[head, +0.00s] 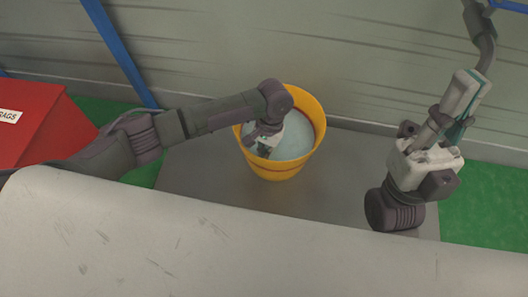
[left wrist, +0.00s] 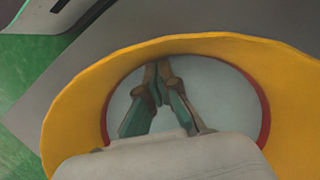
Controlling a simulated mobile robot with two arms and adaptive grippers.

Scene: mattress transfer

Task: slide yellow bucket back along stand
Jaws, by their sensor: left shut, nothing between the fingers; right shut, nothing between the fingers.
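The yellow bucket (head: 311,108) stands upright on the flat grey stand (head: 200,172), near its back edge by the wall. It has a red line inside below the rim and a pale bluish interior. My left gripper (head: 264,150) is shut and empty, reaching over the rim with its fingers inside the bucket's outline. In the left wrist view the closed fingertips (left wrist: 156,72) show against the pale interior, with the yellow rim (left wrist: 75,120) around them. I cannot tell whether they touch the bucket. My right gripper (head: 468,88) is shut and empty, apart from the bucket, toward the right.
A wide pale scuffed surface (head: 170,240) fills the foreground and hides the stand's front. A red box (head: 35,120) with a label is at the left. A pale wall (head: 350,50) runs behind; green floor (head: 485,205) shows on both sides. Blue bars (head: 122,52) lean behind.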

